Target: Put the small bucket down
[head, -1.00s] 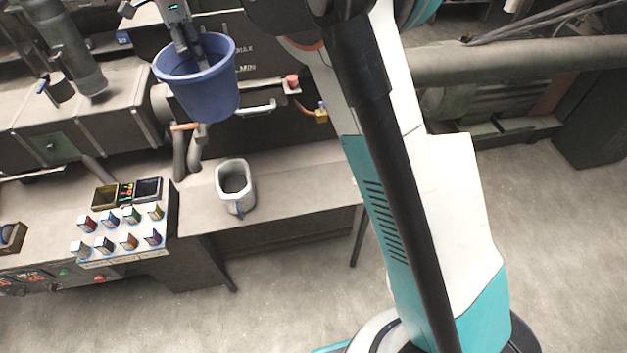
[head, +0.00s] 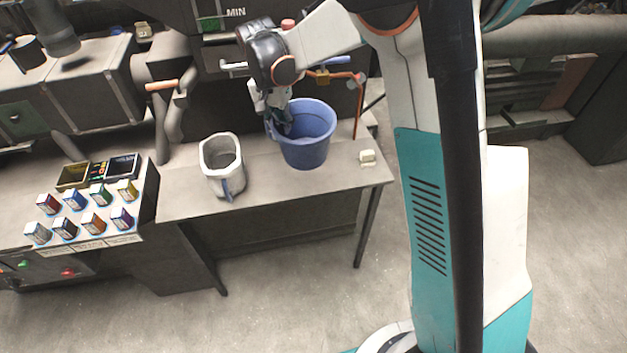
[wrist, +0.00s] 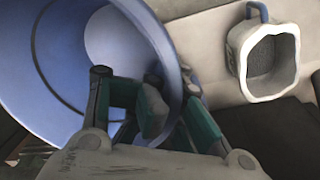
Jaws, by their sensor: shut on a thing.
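The small blue bucket (head: 305,148) is upright at the right part of the grey bench top (head: 345,180) in the head view. Its base looks at or very near the surface; I cannot tell whether it touches. My gripper (head: 280,122) is at the bucket's left rim, shut on it, with fingers on both sides of the wall. In the wrist view the bucket (wrist: 60,60) fills the upper left, its open mouth showing, and my gripper (wrist: 165,115) crosses its rim.
A white-rimmed grey jug (head: 222,182) with a blue handle stands left of the bucket. A small pale block (head: 367,157) lies to its right. An orange pipe (head: 357,95) rises behind.

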